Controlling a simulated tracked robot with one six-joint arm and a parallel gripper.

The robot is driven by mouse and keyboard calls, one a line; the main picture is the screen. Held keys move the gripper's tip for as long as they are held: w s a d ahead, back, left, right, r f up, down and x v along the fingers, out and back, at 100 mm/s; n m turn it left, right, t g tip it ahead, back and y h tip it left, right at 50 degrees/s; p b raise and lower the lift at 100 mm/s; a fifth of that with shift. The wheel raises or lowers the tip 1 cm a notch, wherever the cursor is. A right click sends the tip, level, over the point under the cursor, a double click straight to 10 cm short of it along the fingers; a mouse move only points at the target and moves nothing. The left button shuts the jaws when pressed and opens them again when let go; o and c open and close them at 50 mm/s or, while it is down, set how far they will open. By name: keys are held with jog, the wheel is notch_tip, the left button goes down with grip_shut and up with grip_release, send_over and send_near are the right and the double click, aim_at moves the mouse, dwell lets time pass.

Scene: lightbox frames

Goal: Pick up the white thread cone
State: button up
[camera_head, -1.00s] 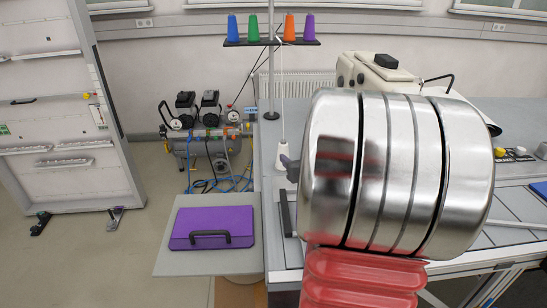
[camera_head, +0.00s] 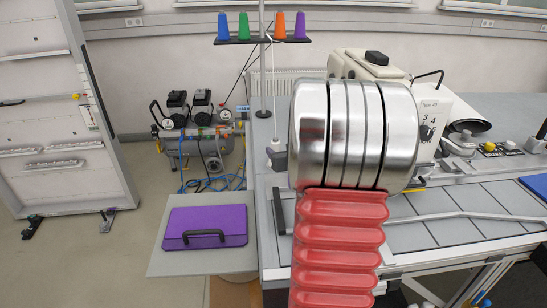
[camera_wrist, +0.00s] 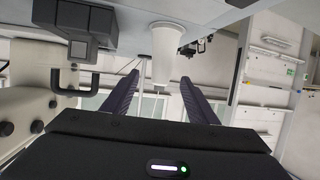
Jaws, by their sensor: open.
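The white thread cone (camera_wrist: 163,50) shows in the wrist view, which is upside down, with its wide base at the grey tabletop and its narrow end toward the picture's bottom. My gripper (camera_wrist: 160,78) is open and empty, with one dark finger on either side of the cone in the picture. I see no finger touching it. In the head view a small part of the white cone (camera_head: 275,146) shows left of my arm's silver link. That link hides most of my gripper and what is behind it.
A thread stand (camera_head: 263,41) with blue, green, orange and purple cones rises behind. A sewing machine (camera_head: 365,67) stands right of it. A purple case (camera_head: 206,226) lies on a lower grey shelf at the left. A compressor (camera_head: 200,125) is on the floor.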

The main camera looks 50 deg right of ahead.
aim_at(277, 148)
jog(key=shift+w+d+f, duration=0.2)
jog(key=shift+w+d, duration=0.1)
jog(key=shift+w, duration=0.2)
jog(key=shift+w+f, duration=0.1)
jog(key=shift+x, duration=2.5)
jog(key=shift+a, duration=0.15)
jog(key=shift+c, duration=0.5)
jog(key=c, duration=1.1)
